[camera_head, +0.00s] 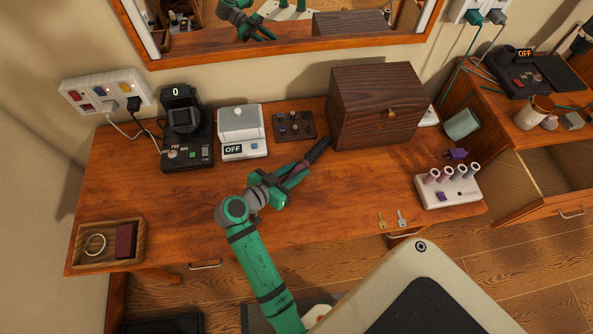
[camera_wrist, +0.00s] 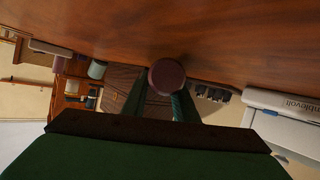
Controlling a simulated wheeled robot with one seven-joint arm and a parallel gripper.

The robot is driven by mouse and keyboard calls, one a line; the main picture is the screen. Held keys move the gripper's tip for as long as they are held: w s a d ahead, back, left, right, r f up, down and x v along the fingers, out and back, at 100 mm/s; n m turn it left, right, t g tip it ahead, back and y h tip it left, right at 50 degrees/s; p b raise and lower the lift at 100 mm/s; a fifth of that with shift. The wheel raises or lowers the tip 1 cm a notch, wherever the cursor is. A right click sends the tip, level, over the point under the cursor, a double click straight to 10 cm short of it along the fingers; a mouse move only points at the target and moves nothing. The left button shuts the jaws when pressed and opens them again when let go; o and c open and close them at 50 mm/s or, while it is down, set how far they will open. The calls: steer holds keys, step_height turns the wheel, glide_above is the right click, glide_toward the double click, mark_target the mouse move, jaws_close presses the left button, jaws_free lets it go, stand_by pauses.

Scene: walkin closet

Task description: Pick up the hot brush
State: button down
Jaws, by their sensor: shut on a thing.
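The hot brush (camera_head: 317,151) is a dark, slim stick with a maroon section. It points up and to the right, toward the front of the dark wooden box. My gripper (camera_head: 296,175) is over the middle of the desk, shut on the brush, and its fingers hide part of it. In the wrist view, the round maroon end of the brush (camera_wrist: 166,76) shows between my two green fingers (camera_wrist: 160,103). I cannot tell whether the brush touches the desk or is just above it.
The dark wooden box (camera_head: 375,105) stands close beyond the brush. A white scale (camera_head: 243,143), a black device (camera_head: 186,135) and a dark knob panel (camera_head: 294,126) stand at the back. A wooden tray (camera_head: 82,258), two keys (camera_head: 391,220) and a white rack (camera_head: 447,190) lie nearer the edges. The desk's left middle is clear.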

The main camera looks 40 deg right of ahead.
step_height(320, 180, up, 27)
steer(key=shift+r, duration=0.2)
stand_by(0.5)
